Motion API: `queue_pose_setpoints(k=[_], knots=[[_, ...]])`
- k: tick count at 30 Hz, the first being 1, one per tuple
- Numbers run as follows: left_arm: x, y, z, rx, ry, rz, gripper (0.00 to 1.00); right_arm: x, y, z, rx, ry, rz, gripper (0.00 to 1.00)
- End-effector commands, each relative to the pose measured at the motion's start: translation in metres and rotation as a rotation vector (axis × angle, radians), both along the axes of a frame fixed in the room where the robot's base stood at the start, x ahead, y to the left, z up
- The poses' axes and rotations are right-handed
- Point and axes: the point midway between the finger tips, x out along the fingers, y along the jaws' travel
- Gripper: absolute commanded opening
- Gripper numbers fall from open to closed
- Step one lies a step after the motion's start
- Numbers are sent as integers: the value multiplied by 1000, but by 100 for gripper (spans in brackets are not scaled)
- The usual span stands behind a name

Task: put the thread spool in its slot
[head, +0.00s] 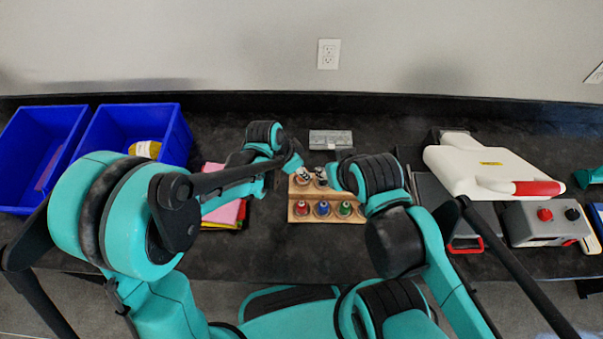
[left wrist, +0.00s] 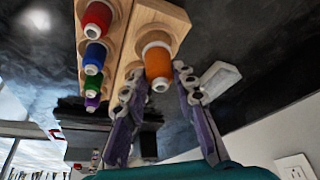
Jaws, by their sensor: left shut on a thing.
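The orange thread spool (left wrist: 158,62) is between the fingertips of my left gripper (left wrist: 157,76), which is shut on it. In the left wrist view the spool is at the empty-looking row of the wooden spool rack (left wrist: 118,48). I cannot tell if it is seated in a slot or just above it. In the head view my left gripper (head: 297,167) is over the back left of the rack (head: 290,216) and hides the orange spool. My right arm reaches over the rack's right side; its gripper cannot be made out.
Red (head: 302,208), blue (head: 322,208) and green (head: 345,208) spools stand in the rack's front row. Colored cloths (head: 222,213) and blue bins (head: 178,136) are left. A white machine (head: 470,165) and grey control box (head: 535,223) are right.

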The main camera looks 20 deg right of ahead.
Motion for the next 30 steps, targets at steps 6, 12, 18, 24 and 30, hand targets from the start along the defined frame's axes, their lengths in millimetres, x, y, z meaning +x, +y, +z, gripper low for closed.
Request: queue_pose_setpoints(k=[6, 12, 18, 24, 30], knots=[[0, 0, -15, 0, 0, 0, 5, 0, 0, -6, 0, 0, 0, 40], [0, 0, -17, 0, 0, 0, 5, 0, 0, -8, 0, 0, 0, 40], [0, 0, -21, 0, 0, 0, 35, 0, 0, -13, 0, 0, 0, 40], [0, 0, -20, 0, 0, 0, 48, 0, 0, -12, 0, 0, 0, 40], [0, 0, -18, 0, 0, 0, 48, 0, 0, -10, 0, 0, 0, 40]])
